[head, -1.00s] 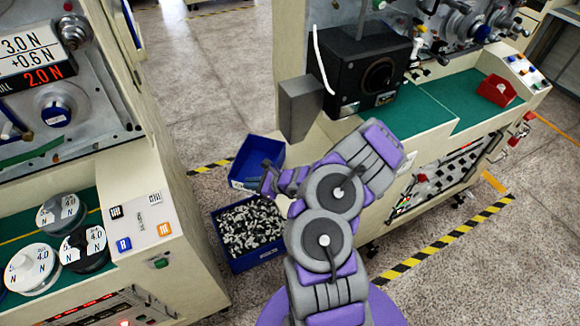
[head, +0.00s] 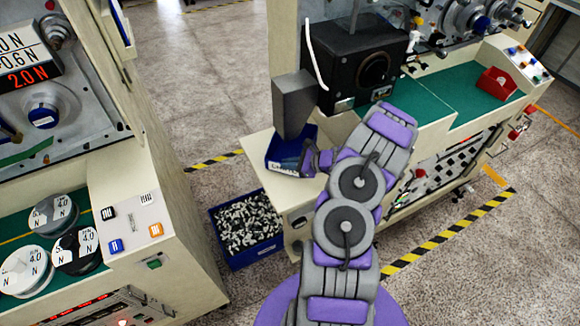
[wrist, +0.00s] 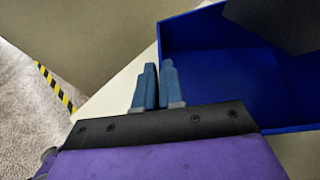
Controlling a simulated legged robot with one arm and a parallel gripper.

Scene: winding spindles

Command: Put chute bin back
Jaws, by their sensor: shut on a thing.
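The empty-looking blue chute bin (head: 281,166) is over the beige ledge (head: 262,147) below the grey chute (head: 293,104). The chute covers part of its back. I cannot tell for sure whether its base touches the ledge. My gripper (head: 312,158) is at the bin's right side, shut on its wall. In the wrist view, the two blue fingers (wrist: 158,86) close around the left wall of the bin (wrist: 215,75), with the bin's inside open to the right. The dark chute (wrist: 275,22) reaches over the bin in that view.
A second blue bin (head: 262,255), full of black and white parts, stands on the floor below the ledge. A cabinet (head: 175,220) with spools stands at left. The black box (head: 350,65) is above the ledge. The floor between the cabinets is partly free.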

